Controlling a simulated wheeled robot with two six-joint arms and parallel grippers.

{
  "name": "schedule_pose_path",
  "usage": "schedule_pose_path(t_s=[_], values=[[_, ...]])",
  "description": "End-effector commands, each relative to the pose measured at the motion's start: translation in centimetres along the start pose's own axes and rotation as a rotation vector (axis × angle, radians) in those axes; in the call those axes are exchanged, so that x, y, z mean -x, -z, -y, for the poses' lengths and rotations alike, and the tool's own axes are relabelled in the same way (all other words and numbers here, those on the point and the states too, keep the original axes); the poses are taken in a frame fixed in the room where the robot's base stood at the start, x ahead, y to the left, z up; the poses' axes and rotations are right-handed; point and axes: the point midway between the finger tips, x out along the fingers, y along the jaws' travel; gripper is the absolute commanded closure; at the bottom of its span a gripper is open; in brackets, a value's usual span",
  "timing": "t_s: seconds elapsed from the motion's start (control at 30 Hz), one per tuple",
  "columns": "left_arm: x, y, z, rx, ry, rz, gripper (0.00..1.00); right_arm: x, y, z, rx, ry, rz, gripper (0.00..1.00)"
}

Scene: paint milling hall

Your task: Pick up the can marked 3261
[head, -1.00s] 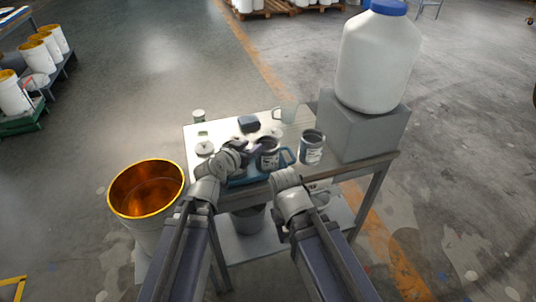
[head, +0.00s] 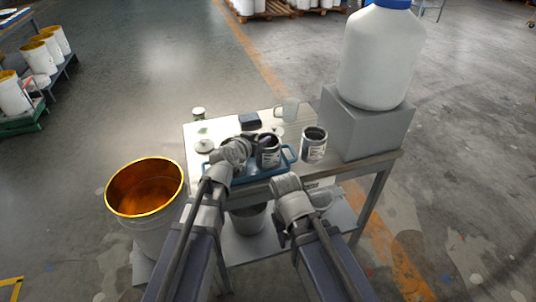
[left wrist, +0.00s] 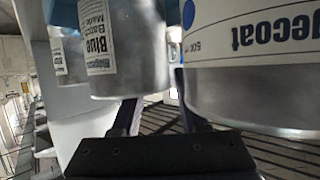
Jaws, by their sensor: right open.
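A dark open can (head: 268,156) with a pale label stands in the blue tray (head: 290,161). A similar can (head: 314,149) stands on the table right of the tray. My left gripper (head: 262,142) is over the tray, close beside the tray can. In the left wrist view its fingers (left wrist: 157,112) are apart with a gap between them. I cannot read 3261 anywhere. My right gripper (head: 281,235) is low before the table's front edge, empty.
A grey block (head: 365,130) with a big white jug (head: 378,60) stands at the table's right end. A mug (head: 290,109), dark block (head: 249,121) and small jar (head: 198,113) are at the back. An orange-lined bucket (head: 146,215) stands left of the table (head: 345,170).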

Motion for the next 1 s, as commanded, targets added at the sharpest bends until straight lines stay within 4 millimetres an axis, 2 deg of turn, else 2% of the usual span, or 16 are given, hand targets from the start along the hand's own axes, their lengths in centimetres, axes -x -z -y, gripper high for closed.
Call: schedule_pose_path(t_s=[0.03,0.37,1.0], values=[[0.02,0.01,0.00,0.000,0.000,0.000,0.62,0.01,0.00,0.00,0.000,0.000,0.000,0.50],[0.02,-0.01,0.00,0.000,0.000,0.000,0.99,0.01,0.00,0.00,0.000,0.000,0.000,0.50],[0.01,-0.03,-0.02,-0.001,-0.001,0.001,1.00,0.00,0.00,0.00,0.000,0.000,0.000,0.50]])
